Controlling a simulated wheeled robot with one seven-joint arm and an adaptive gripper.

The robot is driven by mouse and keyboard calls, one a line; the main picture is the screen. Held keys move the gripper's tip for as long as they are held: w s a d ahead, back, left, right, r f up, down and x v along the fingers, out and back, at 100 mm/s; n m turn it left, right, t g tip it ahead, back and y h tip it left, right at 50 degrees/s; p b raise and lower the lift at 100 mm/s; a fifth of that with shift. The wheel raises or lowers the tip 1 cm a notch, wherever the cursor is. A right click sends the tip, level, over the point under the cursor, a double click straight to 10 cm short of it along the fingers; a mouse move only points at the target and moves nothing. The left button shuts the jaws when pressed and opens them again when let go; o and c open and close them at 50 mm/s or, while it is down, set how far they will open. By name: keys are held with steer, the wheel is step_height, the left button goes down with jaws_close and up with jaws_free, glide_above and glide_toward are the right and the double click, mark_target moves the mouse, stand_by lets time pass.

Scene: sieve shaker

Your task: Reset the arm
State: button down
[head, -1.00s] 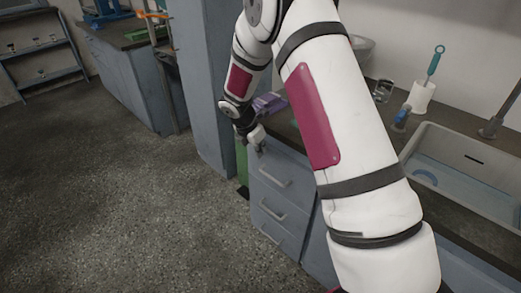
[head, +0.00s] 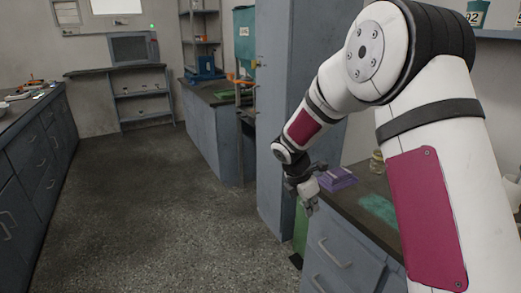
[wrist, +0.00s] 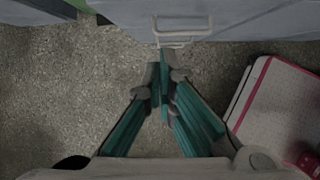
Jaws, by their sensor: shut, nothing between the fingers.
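My white arm with dark red panels reaches across the right half of the head view. My gripper (head: 313,210) hangs pointing down at the left end of the counter, in front of the drawer unit. In the wrist view my gripper (wrist: 160,72) has its grey and teal fingers brought together, with nothing between them. The fingertips are just short of a drawer handle (wrist: 182,30) in that picture; whether they touch it I cannot tell.
A purple box (head: 336,179) and a small jar (head: 377,162) stand on the counter behind my gripper. A green bin (head: 300,230) is beside the drawers (head: 340,262). A tall blue cabinet (head: 283,110) rises behind. Open floor (head: 150,210) lies to the left.

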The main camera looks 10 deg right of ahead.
steer(key=s+d+r+m, duration=0.2)
steer(key=s+r+m, duration=0.9)
steer(key=s+r, duration=0.65)
steer(key=s+a+m+y, duration=0.2)
steer(key=s+m, duration=0.4)
steer(key=s, duration=0.6)
steer(key=s+a+m+y, duration=0.2)
steer(key=s+m, duration=0.3)
steer(key=s, duration=0.7)
step_height(320, 180, up, 16)
steer(key=t+p, duration=0.2)
steer(key=p, duration=1.1)
steer(key=shift+f+t+p, duration=0.2)
steer(key=shift+t+p, duration=0.1)
steer(key=shift+a, duration=0.1)
